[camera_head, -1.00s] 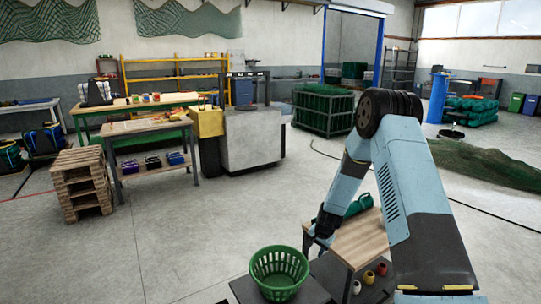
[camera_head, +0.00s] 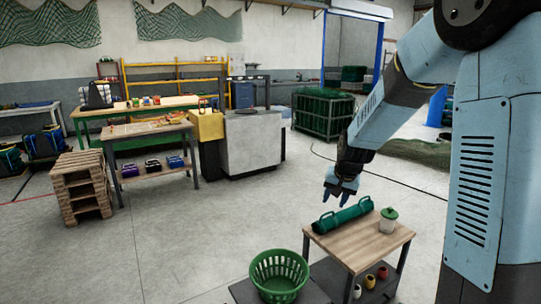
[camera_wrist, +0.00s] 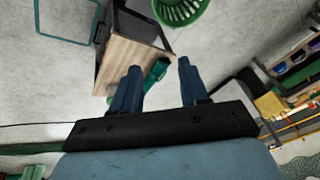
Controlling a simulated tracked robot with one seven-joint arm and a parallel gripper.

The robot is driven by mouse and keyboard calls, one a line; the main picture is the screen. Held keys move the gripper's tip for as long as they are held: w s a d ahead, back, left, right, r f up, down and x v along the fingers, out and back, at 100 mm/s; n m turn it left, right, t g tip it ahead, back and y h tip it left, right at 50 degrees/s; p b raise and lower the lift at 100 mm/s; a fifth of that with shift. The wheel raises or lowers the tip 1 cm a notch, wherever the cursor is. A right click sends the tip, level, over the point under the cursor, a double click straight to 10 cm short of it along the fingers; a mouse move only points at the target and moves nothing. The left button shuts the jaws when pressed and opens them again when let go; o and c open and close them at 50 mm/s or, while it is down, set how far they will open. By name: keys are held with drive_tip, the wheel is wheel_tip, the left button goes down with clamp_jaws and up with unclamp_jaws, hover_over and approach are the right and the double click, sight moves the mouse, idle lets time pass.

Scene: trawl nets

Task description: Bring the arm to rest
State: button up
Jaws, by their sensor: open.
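My gripper (camera_head: 340,196) hangs in the air above and left of the small wooden-topped table in the head view, fingers pointing down. It is open and nothing is between its fingers. The wrist view shows the two blue fingers of my gripper (camera_wrist: 156,85) spread apart, with grey floor beyond. My blue arm fills the right side of the head view, bent at the elbow.
A pallet stack (camera_head: 80,188) stands far left. Open floor lies between.

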drive_tip(key=s+d+r+n, duration=0.1)
drive_tip(key=s+r+n, duration=0.1)
drive_tip(key=s+r, duration=1.1)
drive_tip(key=s+d+r, duration=0.1)
drive_tip(key=s, duration=0.8)
drive_tip(key=s+d+r+n+t+h, duration=0.1)
drive_tip(key=s, duration=0.8)
drive_tip(key=shift+d+r, duration=0.25)
drive_tip(key=shift+r, duration=0.1)
